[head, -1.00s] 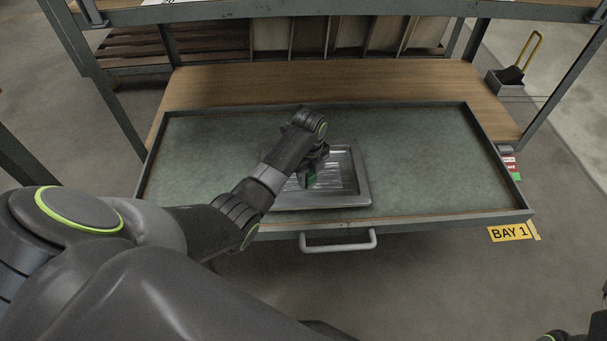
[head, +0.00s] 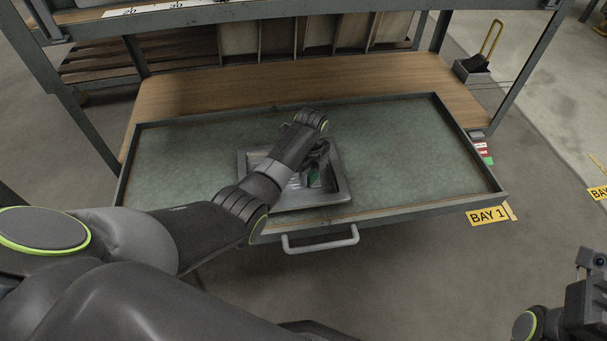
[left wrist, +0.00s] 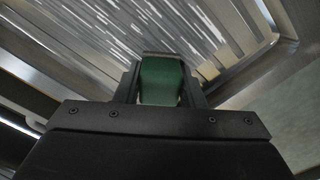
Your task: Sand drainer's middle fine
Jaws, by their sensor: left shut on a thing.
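The metal sink drainer (head: 335,195) lies on the green surface of the pulled-out shelf tray, a little left of its middle. Its ribbed floor fills much of the left wrist view (left wrist: 110,35). My left gripper (head: 312,172) is over the drainer, shut on a green block (left wrist: 160,80), which also shows as a small green patch in the head view (head: 315,174). The block is at the ribbed middle; whether it touches the ribs I cannot tell. My left arm hides part of the drainer. My right arm shows at the lower right, its fingers not clear.
The shelf tray (head: 420,150) has a raised rim and a front handle (head: 322,240). A wooden shelf board (head: 200,93) lies behind it. Rack posts stand at both sides. A yellow BAY 1 label (head: 487,216) is on the floor at right. The green tray surface around the drainer is clear.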

